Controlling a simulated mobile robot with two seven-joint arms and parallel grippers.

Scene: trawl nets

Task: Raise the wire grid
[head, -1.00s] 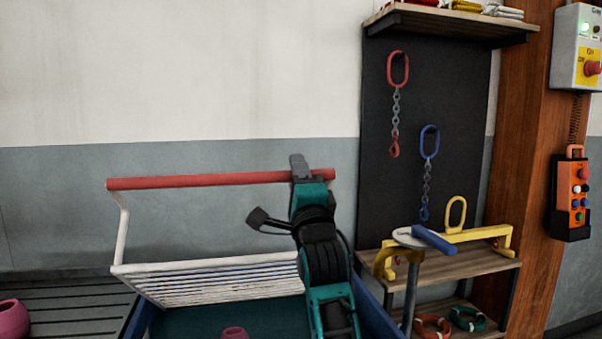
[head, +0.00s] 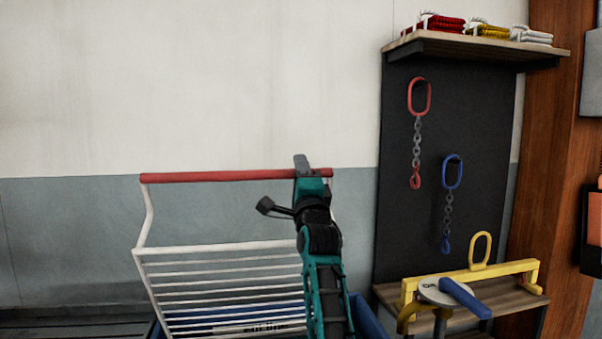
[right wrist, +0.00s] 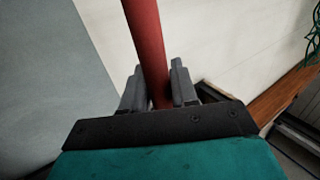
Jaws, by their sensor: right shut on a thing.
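The white wire grid (head: 220,247) stands tilted up over a blue bin (head: 368,318) in the head view. A red bar (head: 225,177) runs along its top as a handle. My right gripper (head: 303,170) is shut on the red bar near its right end. In the right wrist view the bar (right wrist: 146,45) passes between the two fingers of the gripper (right wrist: 160,92). My right arm hides part of the grid's right side. My left gripper is not in view.
At the right, a dark board (head: 400,200) holds a red chain sling (head: 417,130) and a blue one (head: 450,200). A yellow beam (head: 500,273) and a blue-handled lever (head: 463,298) stand low at the right. The wall behind is clear.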

